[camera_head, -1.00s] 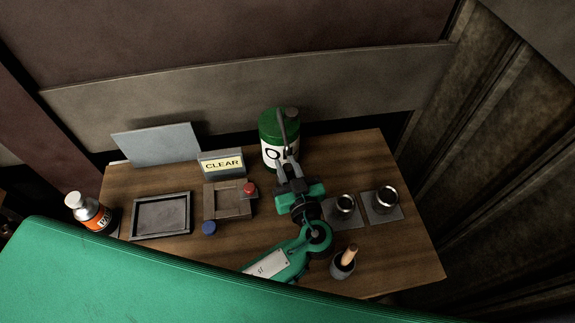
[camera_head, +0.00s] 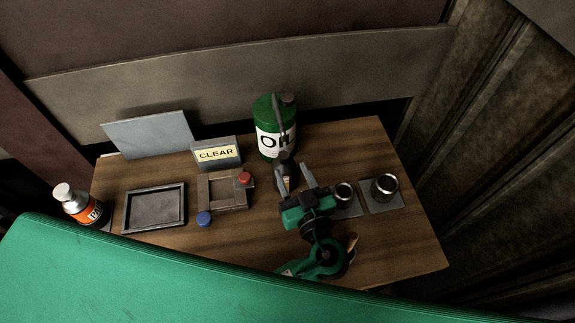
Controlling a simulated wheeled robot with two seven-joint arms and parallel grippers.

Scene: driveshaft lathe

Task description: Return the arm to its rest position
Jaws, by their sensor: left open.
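My left gripper (camera_head: 296,182) is on a green and black arm that rises from the lower middle over the wooden table (camera_head: 275,240). Its fingers are apart, with nothing seen between them. It is in front of the green oil can (camera_head: 277,128) with a white label, and a gap seems to show between them. The arm covers part of the table and of the left metal cup's pad. My right gripper is not in this view.
A CLEAR sign (camera_head: 216,154), a grey panel (camera_head: 150,135), a grey tray (camera_head: 155,208) and a wooden frame (camera_head: 223,203) with red (camera_head: 245,178) and blue (camera_head: 204,218) knobs stand left. An orange bottle (camera_head: 85,207) is far left.

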